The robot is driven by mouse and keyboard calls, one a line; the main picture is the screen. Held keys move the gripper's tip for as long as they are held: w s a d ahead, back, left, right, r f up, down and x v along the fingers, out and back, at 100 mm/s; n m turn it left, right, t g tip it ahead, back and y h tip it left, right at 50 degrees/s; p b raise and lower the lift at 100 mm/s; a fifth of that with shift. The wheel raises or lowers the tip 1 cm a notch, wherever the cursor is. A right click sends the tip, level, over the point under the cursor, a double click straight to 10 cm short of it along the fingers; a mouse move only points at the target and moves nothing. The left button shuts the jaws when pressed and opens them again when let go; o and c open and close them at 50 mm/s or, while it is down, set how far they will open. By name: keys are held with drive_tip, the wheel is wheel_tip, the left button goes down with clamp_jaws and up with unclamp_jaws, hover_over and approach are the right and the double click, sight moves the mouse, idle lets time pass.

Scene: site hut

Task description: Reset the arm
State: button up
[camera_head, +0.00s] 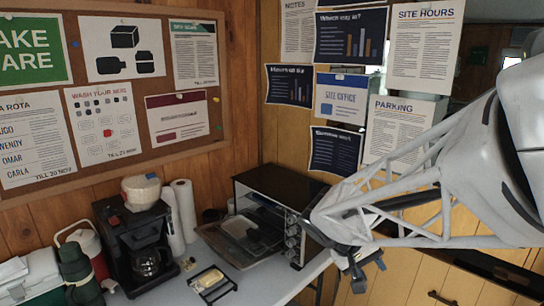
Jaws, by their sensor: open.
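My arm (430,190) comes in from the right edge, a grey link with an open lattice frame reaching left. My gripper (358,279) hangs below the lattice, in front of the wooden cupboards and right of the counter's edge. It is small and dark in this view. Its jaws are open and I see nothing held between them. The lattice end overlaps the right side of the toaster oven (275,188) in the picture; I cannot tell how far apart they are.
The counter (180,292) holds a black coffee maker (128,240), paper towel rolls (184,208), a green flask (78,270), a red and white jug (80,240) and a small wire-framed tray (212,284). The oven's door (240,240) is down. Wooden cupboards (410,280) stand below my arm.

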drive_tip(key=s+a+r+t+y, duration=0.1)
drive_tip(key=s+r+y, duration=0.1)
drive_tip(key=s, duration=0.6)
drive_tip(key=s+a+r+t+y, duration=0.1)
drive_tip(key=s+a+r+y, duration=0.1)
drive_tip(key=s+y, duration=0.3)
drive_tip(key=s+r, duration=0.1)
drive_tip(key=s, duration=0.3)
drive_tip(key=shift+s+a+m, duration=0.2)
drive_tip(key=shift+s+m, duration=0.1)
